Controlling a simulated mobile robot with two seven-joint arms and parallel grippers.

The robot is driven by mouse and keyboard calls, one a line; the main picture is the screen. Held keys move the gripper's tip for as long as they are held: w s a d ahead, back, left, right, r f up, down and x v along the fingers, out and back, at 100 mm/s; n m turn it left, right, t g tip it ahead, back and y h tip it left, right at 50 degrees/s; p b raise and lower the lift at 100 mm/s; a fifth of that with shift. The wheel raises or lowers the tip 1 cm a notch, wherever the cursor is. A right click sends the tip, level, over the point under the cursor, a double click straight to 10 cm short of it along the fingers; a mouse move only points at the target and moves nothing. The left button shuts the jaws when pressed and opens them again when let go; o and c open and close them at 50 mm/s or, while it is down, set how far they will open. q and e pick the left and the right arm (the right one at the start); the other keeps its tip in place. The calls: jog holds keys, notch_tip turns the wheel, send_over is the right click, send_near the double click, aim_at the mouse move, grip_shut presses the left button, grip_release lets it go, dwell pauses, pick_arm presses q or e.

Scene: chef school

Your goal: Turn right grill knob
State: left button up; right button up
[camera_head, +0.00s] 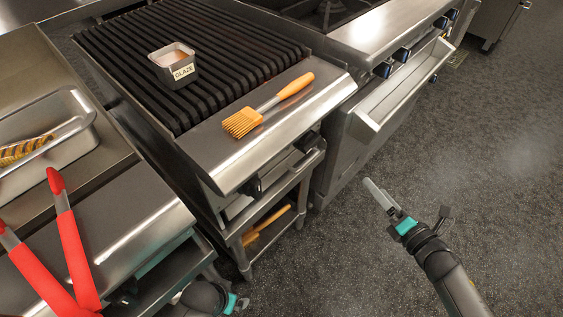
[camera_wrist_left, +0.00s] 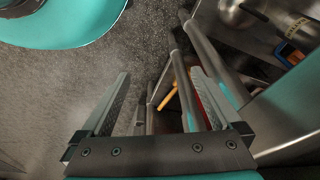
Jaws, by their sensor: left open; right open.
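The grill (camera_head: 185,60) stands left of centre in the head view, with a steel front edge. Its right knob (camera_head: 307,142) is dark and sits on the front panel below that edge. The left knob (camera_head: 252,187) is on the same panel. My right gripper (camera_head: 386,202) is open and empty over the floor, to the right of the grill and apart from the knobs. My left gripper (camera_wrist_left: 163,102) is open with nothing between its fingers. In the head view, only a part of my left arm shows low, below the counter front.
A glaze container (camera_head: 174,68) stands on the grill grate, and an orange-handled brush (camera_head: 268,105) lies on the steel ledge. Red tongs (camera_head: 72,240) and a steel tray (camera_head: 75,135) are at left. A stove with an oven handle (camera_head: 405,85) adjoins right. The right floor is clear.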

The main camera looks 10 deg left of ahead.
aim_at(314, 145)
jog(key=a+r+n+g+y+b, duration=0.3)
jog(key=a+r+n+y+b, duration=0.3)
jog(key=n, duration=1.1)
jog(key=shift+y, duration=0.4)
jog(key=x, duration=0.7)
jog(key=b+x, duration=0.1)
jog(key=x, duration=0.6)
jog(key=shift+s+a+r, duration=0.2)
jog(key=shift+s+r, duration=0.05)
pick_arm(q)
jog(key=w+r+t, duration=0.1)
jog(key=w+r, duration=0.2)
jog(key=r, duration=0.5)
jog(key=shift+w+d, duration=0.2)
jog(key=shift+w, duration=0.15)
pick_arm(e)
jog(key=shift+w+a, duration=0.3)
jog(key=shift+a, duration=0.1)
jog(key=c, duration=1.3)
